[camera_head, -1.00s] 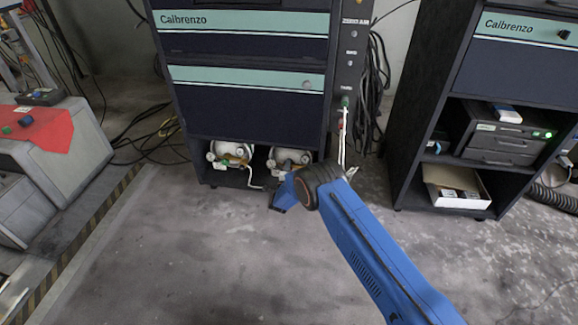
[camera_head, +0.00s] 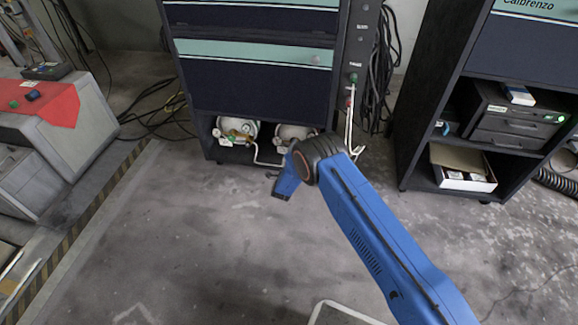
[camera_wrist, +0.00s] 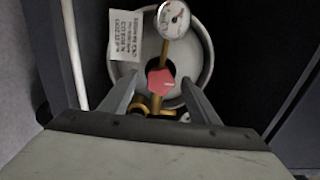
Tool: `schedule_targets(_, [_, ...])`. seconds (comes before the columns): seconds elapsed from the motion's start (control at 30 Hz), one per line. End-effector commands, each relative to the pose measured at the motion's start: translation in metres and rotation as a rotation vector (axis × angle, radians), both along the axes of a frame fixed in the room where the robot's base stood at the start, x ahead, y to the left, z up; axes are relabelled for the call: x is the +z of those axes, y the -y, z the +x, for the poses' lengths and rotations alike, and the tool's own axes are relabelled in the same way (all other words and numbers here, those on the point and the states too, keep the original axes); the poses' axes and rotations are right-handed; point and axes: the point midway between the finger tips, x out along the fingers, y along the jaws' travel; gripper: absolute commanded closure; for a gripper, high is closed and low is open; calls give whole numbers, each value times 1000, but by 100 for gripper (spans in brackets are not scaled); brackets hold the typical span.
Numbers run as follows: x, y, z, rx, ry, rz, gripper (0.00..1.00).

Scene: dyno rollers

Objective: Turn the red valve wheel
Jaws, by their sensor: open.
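The red valve wheel (camera_wrist: 161,82) is a small red, angular knob on a brass fitting in the wrist view. It sits in front of a grey round cylinder (camera_wrist: 206,62) with a dial gauge (camera_wrist: 174,19) and a white label (camera_wrist: 128,34). My gripper (camera_wrist: 161,88) is open, its two fingers on either side of the wheel in the picture. I cannot tell whether they reach its depth; no contact is clear. In the head view my blue arm extends towards the cabinet's bottom shelf; the red wheel cannot be made out there.
Two pale cylinders, left (camera_head: 238,127) and right (camera_head: 294,133), sit in the dark cabinet's (camera_head: 255,95) low opening. A white hose (camera_head: 349,125) hangs at its right side. Another rack (camera_head: 420,100) stands right, a grey bench (camera_head: 72,150) left. The floor in front is largely clear.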

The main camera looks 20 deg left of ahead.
Motion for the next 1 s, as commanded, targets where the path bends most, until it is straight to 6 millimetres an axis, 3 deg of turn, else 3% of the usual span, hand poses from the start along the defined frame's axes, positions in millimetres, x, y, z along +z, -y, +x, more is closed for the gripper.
schedule_targets(0.3, [-1, 15, -63, 1, -1, -2, 44])
schedule_targets(0.5, [-1, 23, -94, 0, -2, -1, 44])
schedule_targets(0.7, [-1, 27, -110, -1, -1, 0, 44])
schedule_targets(1.0, [-1, 28, -113, -1, -1, 1, 44])
